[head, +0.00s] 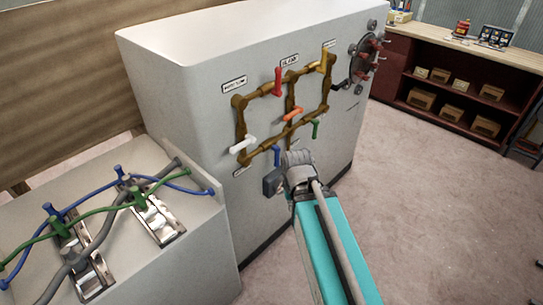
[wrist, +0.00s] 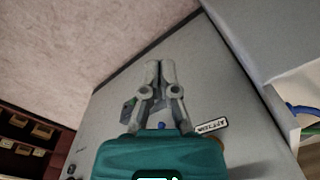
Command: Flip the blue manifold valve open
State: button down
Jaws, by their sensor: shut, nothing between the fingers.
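The blue valve handle (head: 277,155) points down below the lower brass pipe of the manifold on the light grey cabinet. In the wrist view a small blue bit (wrist: 162,126) shows behind the base of the fingers. The rest of the handle is hidden there. My gripper (wrist: 160,65) is shut and empty, its two fingers together, in front of the cabinet face. In the head view the end of my arm is just to the right of and below the blue handle, and the fingers cannot be made out. I cannot tell whether they touch anything.
Close by are the white handle (head: 243,145), orange handle (head: 293,114), green handle (head: 315,129), red handle (head: 278,82) and yellow handle (head: 324,61). A bench with blue and green hoses (head: 95,207) stands at left. The floor (head: 420,190) at right is clear.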

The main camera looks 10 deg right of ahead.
jog(key=shift+w, duration=0.5)
jog(key=shift+w, duration=0.1)
jog(key=w+a+n+t+h+b, duration=0.3)
jog(key=w+a+n+b, duration=0.1)
jog(key=w+n, duration=0.6)
jog(key=w+a+f+n+t+h+b, duration=0.1)
jog(key=w+a+n+t+h+b, duration=0.2)
jog(key=w+n, duration=0.7)
jog(key=a+n+t, duration=0.1)
jog(key=n, duration=0.6)
jog(key=shift+w+a+f+n+b, duration=0.3)
jog(key=shift+a+b, duration=0.05)
jog(key=shift+f, duration=0.15)
